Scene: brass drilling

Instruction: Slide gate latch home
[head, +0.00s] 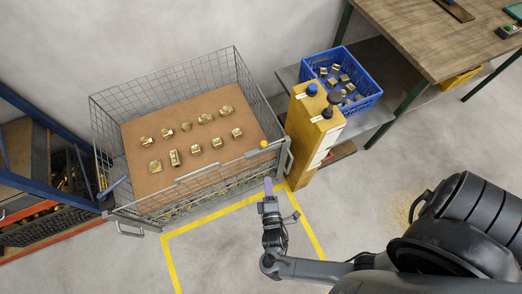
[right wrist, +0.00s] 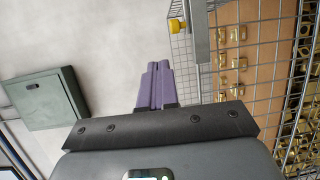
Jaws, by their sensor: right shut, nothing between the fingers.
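A wire-mesh crate (head: 115,140) stands on the floor, its front gate (head: 205,182) facing me. A grey latch with a yellow knob (head: 263,144) is at the top right of the gate. In the right wrist view the yellow knob (right wrist: 178,26) sits beside a flat grey bar (right wrist: 199,40). My right gripper (head: 268,186) is in front of the crate's right corner, below the knob and apart from it. Its purple fingers (right wrist: 155,85) are shut together with nothing between them. My left gripper is not in view.
Brass parts stand in rows on a brown sheet (head: 215,165) in the crate. A yellow control box (head: 312,135) is close to the crate's right side. A blue bin (head: 365,105) is behind it. A blue rack (head: 45,118) is at left. Floor in front is clear.

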